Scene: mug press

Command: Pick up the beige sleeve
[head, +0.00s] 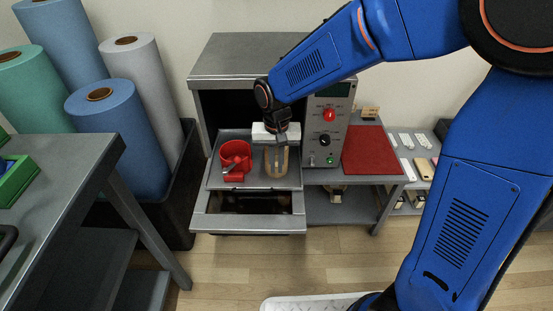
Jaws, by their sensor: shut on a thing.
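The beige sleeve (277,172) is upright on or just above the grey metal shelf (213,180) at the front of the press, right of a red cup-like part (235,155). My gripper (277,147) comes down from above and is shut on the sleeve. The gripper's white body covers the sleeve's top. I cannot tell whether the sleeve's bottom touches the shelf.
A press control box (328,125) with a red knob stands close right of my gripper. A red mat (370,150) lies further right. Below the shelf is an open drawer (247,224). Large rolls (118,140) and a grey table (60,170) stand left.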

